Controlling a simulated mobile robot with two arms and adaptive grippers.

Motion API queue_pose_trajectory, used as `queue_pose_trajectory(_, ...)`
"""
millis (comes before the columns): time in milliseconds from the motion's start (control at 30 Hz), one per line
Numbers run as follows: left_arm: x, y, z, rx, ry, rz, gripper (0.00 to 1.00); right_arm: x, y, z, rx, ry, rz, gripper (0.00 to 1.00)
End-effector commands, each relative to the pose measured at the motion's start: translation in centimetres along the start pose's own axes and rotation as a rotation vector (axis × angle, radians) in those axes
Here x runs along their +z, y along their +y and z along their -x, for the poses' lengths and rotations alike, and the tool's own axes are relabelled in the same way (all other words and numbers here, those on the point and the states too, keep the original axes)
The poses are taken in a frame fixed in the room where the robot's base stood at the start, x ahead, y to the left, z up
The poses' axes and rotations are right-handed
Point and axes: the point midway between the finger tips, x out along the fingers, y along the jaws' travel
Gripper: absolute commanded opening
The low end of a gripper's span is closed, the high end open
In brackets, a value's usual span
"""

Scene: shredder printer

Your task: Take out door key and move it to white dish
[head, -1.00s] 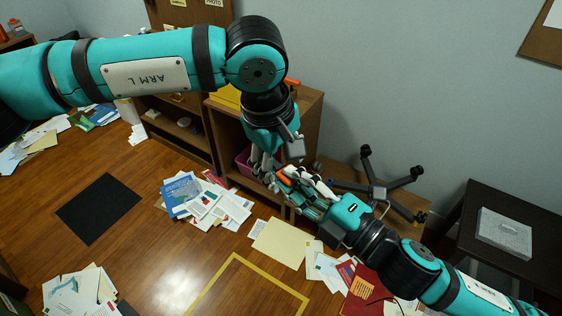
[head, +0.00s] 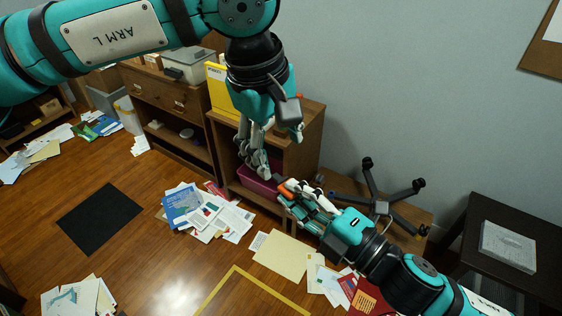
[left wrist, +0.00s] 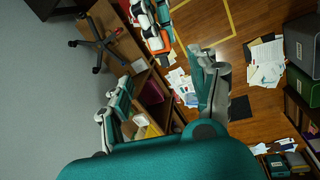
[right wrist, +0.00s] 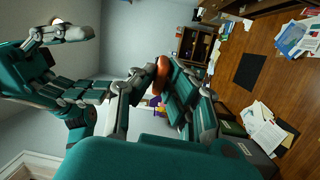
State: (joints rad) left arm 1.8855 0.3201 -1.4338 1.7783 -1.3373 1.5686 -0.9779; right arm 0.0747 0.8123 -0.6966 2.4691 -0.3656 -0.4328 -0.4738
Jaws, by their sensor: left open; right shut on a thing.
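My right gripper (head: 287,190) is shut on a small orange thing (head: 284,193) in front of the low cabinet. In the right wrist view the orange thing (right wrist: 161,75) looks rounded and sits between the fingertips. I cannot tell whether it belongs to the door key; no key shape shows. My left gripper (head: 256,163) is open and empty, just up and left of the right one, in front of the cabinet's opening. Its spread fingers show in the left wrist view (left wrist: 152,90). I cannot make out a white dish for certain.
A pink bin (head: 262,182) sits inside the low cabinet (head: 305,150). A small round pale thing (head: 187,133) lies on the bookcase shelf to the left. An overturned chair base (head: 380,206) is behind my right arm. Papers (head: 280,254) litter the floor. A dark table (head: 470,235) stands at right.

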Motion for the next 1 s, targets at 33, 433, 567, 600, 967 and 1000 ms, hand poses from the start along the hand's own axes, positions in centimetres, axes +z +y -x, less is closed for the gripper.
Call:
queue_pose_trajectory(33,0.0,0.0,0.9,0.002,0.001,0.000,0.61,0.0,0.0,0.0,0.000,0.000,0.000,0.00)
queue_pose_trajectory(433,0.0,0.0,3.6,0.000,0.000,0.000,0.61,0.1,-0.5,-0.5,-0.004,0.029,0.002,0.00)
queue_pose_trajectory(567,0.0,0.0,3.6,-0.001,0.000,0.000,0.61,0.3,-1.5,-1.6,-0.014,0.107,-0.001,0.00)
queue_pose_trajectory(600,0.0,0.0,3.6,-0.001,0.000,0.000,0.61,0.3,-1.9,-2.1,-0.018,0.138,0.000,0.00)
queue_pose_trajectory(967,0.0,0.0,3.6,-0.001,0.000,0.000,0.61,0.2,-4.8,-5.0,-0.041,0.359,-0.018,0.00)
queue_pose_trajectory(1000,0.0,0.0,3.6,-0.001,0.000,0.000,0.61,0.2,-4.9,-5.1,-0.042,0.372,-0.018,0.00)
